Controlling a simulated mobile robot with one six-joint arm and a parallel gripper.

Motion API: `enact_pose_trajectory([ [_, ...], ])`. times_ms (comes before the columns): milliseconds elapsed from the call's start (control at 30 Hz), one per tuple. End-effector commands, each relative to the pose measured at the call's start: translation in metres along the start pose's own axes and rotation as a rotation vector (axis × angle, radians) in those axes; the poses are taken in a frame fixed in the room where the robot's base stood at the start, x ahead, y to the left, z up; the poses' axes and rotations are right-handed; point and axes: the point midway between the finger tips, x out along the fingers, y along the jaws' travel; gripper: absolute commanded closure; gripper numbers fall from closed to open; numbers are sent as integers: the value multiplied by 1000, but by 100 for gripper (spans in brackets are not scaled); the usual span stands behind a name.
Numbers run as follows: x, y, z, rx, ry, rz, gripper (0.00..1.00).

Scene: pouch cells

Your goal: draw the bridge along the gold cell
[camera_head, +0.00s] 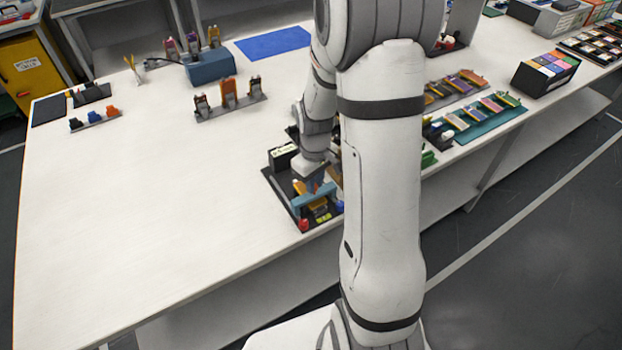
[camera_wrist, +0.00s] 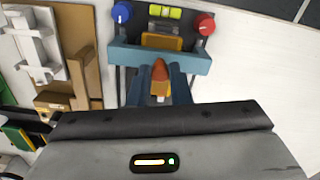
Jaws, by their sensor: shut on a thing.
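The bridge (camera_wrist: 200,61) is a blue-grey bar lying across a dark fixture, just ahead of my gripper in the wrist view. In the head view the bridge (camera_head: 326,191) sits under my wrist. My gripper (camera_wrist: 160,82) is shut on an orange-brown handle (camera_wrist: 160,70) at the middle of the bridge's near side. The gold cell (camera_wrist: 161,42) shows as a yellow-orange piece beyond the bridge bar; the bar and my fingers hide its rest. In the head view a bit of yellow-orange (camera_head: 299,187) shows beside the bridge.
The fixture's far end carries a blue knob (camera_wrist: 122,12), a red knob (camera_wrist: 204,23) and a yellow-green level (camera_wrist: 165,12). A brown board with white parts (camera_wrist: 35,45) lies left in the wrist view.

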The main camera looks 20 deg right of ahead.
Motion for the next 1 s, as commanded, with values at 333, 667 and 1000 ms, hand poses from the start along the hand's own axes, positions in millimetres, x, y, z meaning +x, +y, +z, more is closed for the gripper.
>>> enact_pose_trajectory([
  [333,0,2,1,7,1,-1,62],
  [667,-5,2,1,8,1,0,61],
  [1000,-58,2,0,7,5,2,61],
])
